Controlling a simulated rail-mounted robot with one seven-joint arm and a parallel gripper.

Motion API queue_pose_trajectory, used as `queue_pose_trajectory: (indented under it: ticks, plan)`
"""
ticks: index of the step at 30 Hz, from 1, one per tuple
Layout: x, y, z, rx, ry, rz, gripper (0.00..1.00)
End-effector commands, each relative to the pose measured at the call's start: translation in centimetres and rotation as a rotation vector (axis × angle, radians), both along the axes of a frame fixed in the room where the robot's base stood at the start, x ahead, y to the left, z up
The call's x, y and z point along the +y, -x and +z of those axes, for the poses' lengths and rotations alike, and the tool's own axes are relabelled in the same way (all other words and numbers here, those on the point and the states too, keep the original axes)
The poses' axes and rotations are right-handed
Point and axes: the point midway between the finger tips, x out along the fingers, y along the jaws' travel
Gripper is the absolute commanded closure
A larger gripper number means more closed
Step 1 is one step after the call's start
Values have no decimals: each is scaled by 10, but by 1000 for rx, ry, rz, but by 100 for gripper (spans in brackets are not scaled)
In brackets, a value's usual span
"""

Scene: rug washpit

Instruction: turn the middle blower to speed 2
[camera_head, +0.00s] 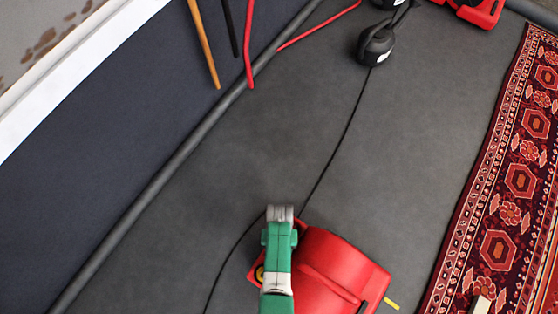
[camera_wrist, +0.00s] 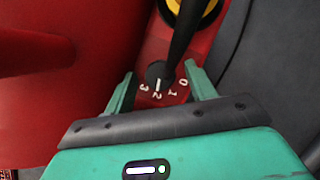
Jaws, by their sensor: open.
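A red blower (camera_head: 345,272) lies at the bottom of the head view, with my green arm over its left side. In the wrist view its red body (camera_wrist: 60,90) fills the left and middle. Its black round knob (camera_wrist: 158,72) has a white mark pointing toward the printed 2; the scale reads 3, 2, 1, 0 from left to right. My gripper (camera_wrist: 159,71) is open, with one green finger on each side of the knob. I cannot tell whether either finger touches it. A dark bar or cord crosses just above the knob.
A yellow-ringed part (camera_wrist: 190,10) sits beyond the knob. A black cable (camera_head: 335,165) runs across the grey floor to a black device (camera_head: 376,45). A red machine (camera_head: 478,10) stands at the top right. A patterned rug (camera_head: 510,190) lies along the right.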

Motion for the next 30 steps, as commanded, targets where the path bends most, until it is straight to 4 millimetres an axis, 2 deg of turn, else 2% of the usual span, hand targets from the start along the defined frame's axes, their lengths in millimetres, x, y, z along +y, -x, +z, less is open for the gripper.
queue_pose_trajectory:
  ticks: [2,9,14,30]
  plan:
    - [0,-1,4,-1,0,0,45]
    - [-1,-19,49,-3,0,-1,45]
    - [-1,-28,68,-1,0,0,45]
    - [-1,-30,72,0,0,0,45]
